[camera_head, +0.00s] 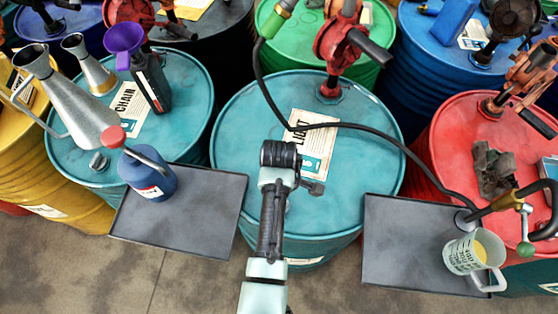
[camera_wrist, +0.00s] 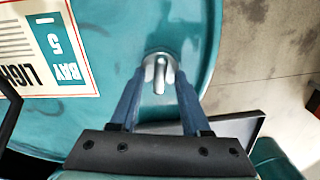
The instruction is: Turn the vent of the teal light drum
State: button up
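The teal light drum (camera_head: 238,130) stands in the middle of the head view, with a paper label (camera_head: 318,145) reading LIGHT on its lid. In the wrist view the label (camera_wrist: 50,45) lies at the upper left and reads BAY 5. The vent (camera_wrist: 158,72) is a small grey metal fitting with a raised grip bar, near the lid's edge. My gripper (camera_wrist: 160,84) is open, with its two blue fingers apart on either side of the vent. I cannot tell whether they touch it. In the head view my arm hides the vent and fingertips.
A red hand pump (camera_head: 335,45) stands on the light drum's far side, with a black hose running across the lid to the right. Dark trays (camera_head: 185,225) and (camera_head: 400,255) flank the drum's front. A measuring jug (camera_head: 470,255) and a blue can (camera_head: 145,178) stand on them.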

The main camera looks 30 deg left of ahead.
grip_shut()
jog(key=shift+m, duration=0.3)
jog(key=m+p, duration=0.2)
jog(key=m, duration=0.1)
jog(key=shift+r, duration=0.15)
jog(key=m+p, duration=0.1)
jog(key=m, duration=0.4)
jog(key=shift+m, duration=0.4)
jog(key=m+p, duration=0.1)
jog(key=m, duration=0.3)
jog(key=shift+m+p, duration=0.45)
jog(key=shift+m, duration=1.75)
jog(key=shift+w, duration=0.1)
